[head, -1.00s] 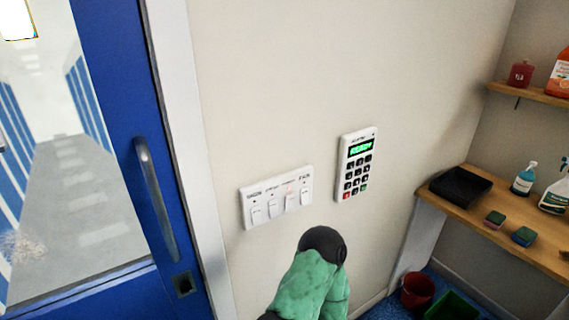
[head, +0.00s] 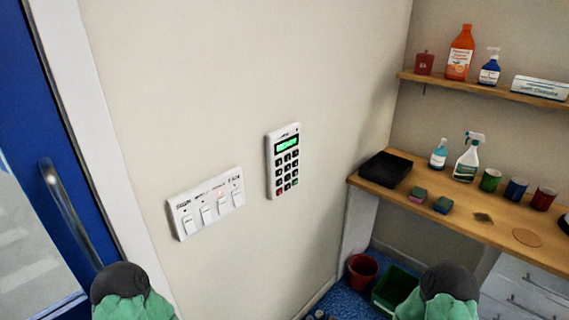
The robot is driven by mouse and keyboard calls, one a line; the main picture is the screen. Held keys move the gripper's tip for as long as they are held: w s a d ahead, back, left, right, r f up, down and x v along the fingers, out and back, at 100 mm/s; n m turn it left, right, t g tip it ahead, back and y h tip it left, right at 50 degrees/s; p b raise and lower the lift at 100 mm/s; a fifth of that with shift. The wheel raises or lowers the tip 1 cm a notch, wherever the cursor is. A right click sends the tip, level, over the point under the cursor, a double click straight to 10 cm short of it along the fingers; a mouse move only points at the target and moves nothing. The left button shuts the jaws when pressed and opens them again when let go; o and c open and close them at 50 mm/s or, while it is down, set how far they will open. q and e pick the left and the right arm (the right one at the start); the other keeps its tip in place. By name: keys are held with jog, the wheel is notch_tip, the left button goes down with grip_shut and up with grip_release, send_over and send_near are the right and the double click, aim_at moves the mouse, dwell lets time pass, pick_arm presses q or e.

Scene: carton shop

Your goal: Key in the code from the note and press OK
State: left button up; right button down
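A white keypad (head: 283,161) with dark keys and a lit green display (head: 287,145) is fixed to the beige wall near the middle of the head view. The display text is too blurred to read surely. No note with a code can be made out. My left arm shows at the bottom left and my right arm at the bottom right, both as green links with dark rounded joints. Both are below the keypad in the picture and apart from it. Neither gripper's fingers are visible.
A white switch panel (head: 206,203) with several switches and a small red light is left of the keypad. A blue door (head: 28,150) with a metal handle stands at left. At right, a wooden counter (head: 478,223) holds a black tray (head: 386,169), sponges, bottles and cups. A red bucket (head: 362,270) stands below.

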pick_arm(q)
jog(key=shift+c, duration=0.3)
grip_shut()
dwell(1.0)
